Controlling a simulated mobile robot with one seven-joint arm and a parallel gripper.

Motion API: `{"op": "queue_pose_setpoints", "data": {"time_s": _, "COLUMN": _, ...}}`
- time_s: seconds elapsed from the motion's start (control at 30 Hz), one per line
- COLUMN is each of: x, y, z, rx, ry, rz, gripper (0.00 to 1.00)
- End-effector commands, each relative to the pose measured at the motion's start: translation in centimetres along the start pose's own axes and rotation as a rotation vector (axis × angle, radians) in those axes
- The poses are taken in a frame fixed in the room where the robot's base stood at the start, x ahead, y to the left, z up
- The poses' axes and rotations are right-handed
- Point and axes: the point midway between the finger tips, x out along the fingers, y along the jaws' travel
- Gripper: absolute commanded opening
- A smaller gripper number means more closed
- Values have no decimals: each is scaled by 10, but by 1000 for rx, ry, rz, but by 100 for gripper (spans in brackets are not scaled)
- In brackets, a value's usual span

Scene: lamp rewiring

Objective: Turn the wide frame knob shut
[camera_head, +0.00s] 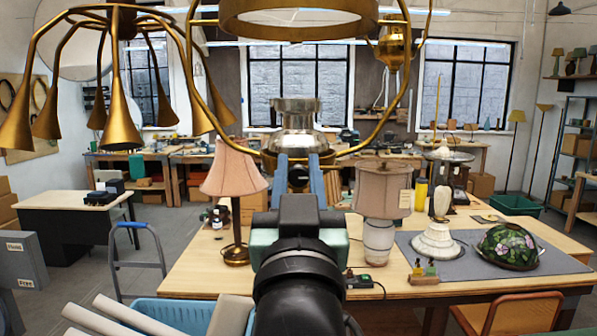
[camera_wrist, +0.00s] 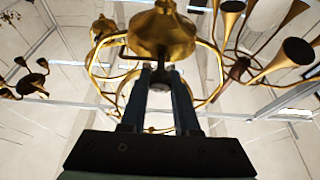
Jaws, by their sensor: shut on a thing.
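My gripper (camera_head: 299,158) reaches up in the middle of the head view, its two blue fingers upright under the wide brass frame (camera_head: 195,60). A small dark knob (camera_head: 298,177) shows between the fingers, below the silver lamp body (camera_head: 297,113). In the wrist view my gripper (camera_wrist: 161,75) has its fingers on either side of the dark knob (camera_wrist: 160,80), beneath a brass cup-shaped part (camera_wrist: 162,32). The fingers are shut on the knob. The fingers partly hide the knob, and I cannot tell how far it is turned.
A brass chandelier with horn-shaped arms (camera_head: 124,125) hangs close at left. A smaller brass socket (camera_head: 393,47) hangs at the frame's right. Below, a workbench (camera_head: 210,272) carries a pink-shaded lamp (camera_head: 234,182), a beige-shaded lamp (camera_head: 383,190) and a floral glass shade (camera_head: 508,246).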

Motion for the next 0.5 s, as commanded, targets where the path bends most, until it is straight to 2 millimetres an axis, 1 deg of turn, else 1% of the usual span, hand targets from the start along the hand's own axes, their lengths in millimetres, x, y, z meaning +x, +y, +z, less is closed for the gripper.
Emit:
{"op": "queue_pose_setpoints", "data": {"time_s": 0.27, "x": -1, "y": 0, "z": 2, "rx": -88, "ry": 2, "rz": -35, "gripper": 0}}
{"op": "queue_pose_setpoints", "data": {"time_s": 0.5, "x": -1, "y": 0, "z": 3, "rx": -266, "ry": 3, "rz": -105, "gripper": 0}}
